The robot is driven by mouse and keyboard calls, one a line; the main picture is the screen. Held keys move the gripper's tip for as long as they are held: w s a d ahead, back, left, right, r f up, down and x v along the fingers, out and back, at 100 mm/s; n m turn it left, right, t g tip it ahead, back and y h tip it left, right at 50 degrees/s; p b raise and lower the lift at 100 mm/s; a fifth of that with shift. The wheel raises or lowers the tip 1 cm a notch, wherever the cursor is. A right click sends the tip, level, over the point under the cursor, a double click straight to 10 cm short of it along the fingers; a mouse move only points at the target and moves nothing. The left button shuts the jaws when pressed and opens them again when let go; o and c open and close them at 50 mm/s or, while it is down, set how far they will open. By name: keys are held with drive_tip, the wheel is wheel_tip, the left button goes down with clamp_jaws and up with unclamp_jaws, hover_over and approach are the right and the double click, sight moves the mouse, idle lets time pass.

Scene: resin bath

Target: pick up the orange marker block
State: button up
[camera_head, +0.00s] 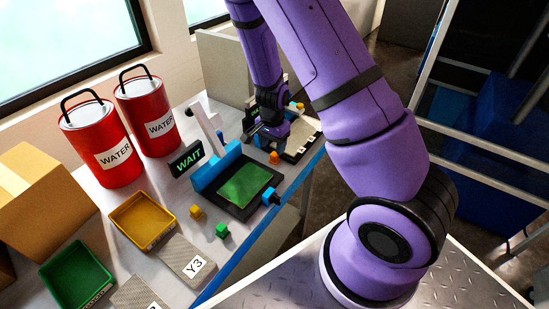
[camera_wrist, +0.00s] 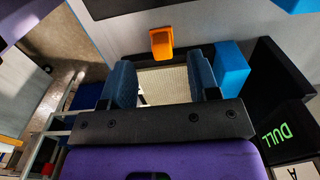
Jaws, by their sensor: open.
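An orange block (camera_head: 274,157) sits on the bench by the near station in the head view. In the wrist view an orange block (camera_wrist: 161,45) lies on the grey surface, just beyond the fingertips and roughly centred between them. My gripper (camera_head: 264,142) is above the bench, close to the orange block in the head view. Its two dark blue fingers are apart and nothing is held between them in the wrist view (camera_wrist: 163,78). A pale ribbed surface (camera_wrist: 170,88) shows through the gap.
A blue block (camera_wrist: 232,65) and a black station wall (camera_wrist: 275,85) stand right of my fingers. The near station (camera_head: 243,188) has a green panel. Yellow (camera_head: 197,211) and green (camera_head: 222,231) cubes lie in front. Two red water cans (camera_head: 149,115) stand left.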

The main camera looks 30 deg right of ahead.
sight(273, 155)
drive_tip(key=shift+w+d+f, duration=0.15)
drive_tip(key=shift+f, duration=2.6)
drive_tip(key=c, duration=1)
